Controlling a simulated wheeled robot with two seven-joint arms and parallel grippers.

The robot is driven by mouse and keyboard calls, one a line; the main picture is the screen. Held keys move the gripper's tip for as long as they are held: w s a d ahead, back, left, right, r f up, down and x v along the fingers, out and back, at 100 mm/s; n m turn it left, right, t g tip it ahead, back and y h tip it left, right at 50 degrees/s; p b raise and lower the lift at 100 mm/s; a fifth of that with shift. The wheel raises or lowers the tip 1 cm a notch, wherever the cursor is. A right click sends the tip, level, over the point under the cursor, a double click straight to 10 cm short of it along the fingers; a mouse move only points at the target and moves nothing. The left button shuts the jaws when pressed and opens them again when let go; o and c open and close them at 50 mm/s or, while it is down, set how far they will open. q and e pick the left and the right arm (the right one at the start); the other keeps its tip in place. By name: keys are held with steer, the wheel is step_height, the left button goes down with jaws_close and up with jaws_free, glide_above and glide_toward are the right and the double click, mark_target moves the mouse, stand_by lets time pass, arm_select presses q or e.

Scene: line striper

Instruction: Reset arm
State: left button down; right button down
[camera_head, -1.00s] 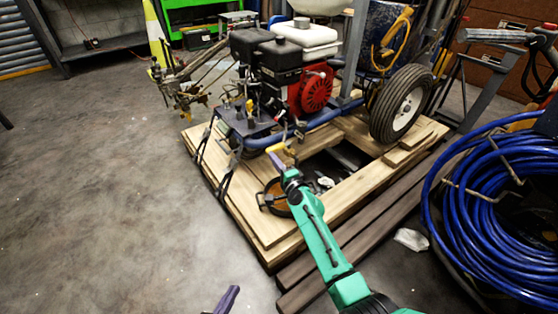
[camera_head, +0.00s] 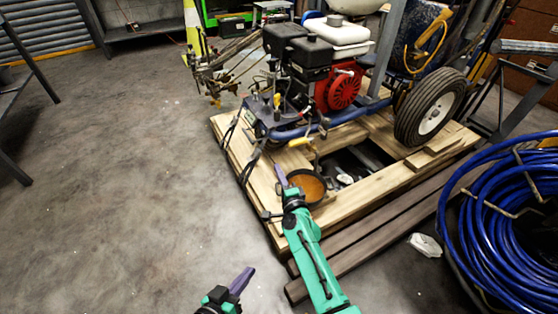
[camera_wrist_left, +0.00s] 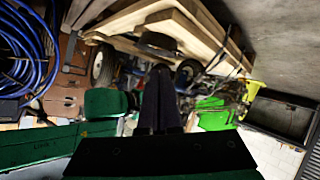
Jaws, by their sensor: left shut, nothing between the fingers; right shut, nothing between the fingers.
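The line striper has a red and black engine (camera_head: 343,90) and stands on a wooden pallet (camera_head: 262,222). My right gripper (camera_head: 279,172), with purple fingers, is shut and empty. In the head view it overlaps the pallet's near part, just left of a round dark pan (camera_head: 307,186) with an orange-brown inside. Whether it touches the pan cannot be told. My left gripper (camera_head: 247,274) is shut and empty, over the grey floor at the bottom of the head view. Its dark fingers (camera_wrist_left: 158,95) lie together in the left wrist view, with the pallet beyond them.
A coil of blue hose (camera_head: 490,235) stands at the right. Dark beams (camera_head: 370,240) lie along the pallet's near side. A crumpled white piece (camera_head: 425,245) lies on the floor. A metal bench (camera_head: 20,110) stands at the left edge. The floor (camera_head: 120,200) between is clear.

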arm_select(q)
steer(key=shift+s+d+f, duration=0.1)
steer(key=shift+d, duration=0.05)
arm_select(e)
steer(key=shift+s+f, duration=0.1)
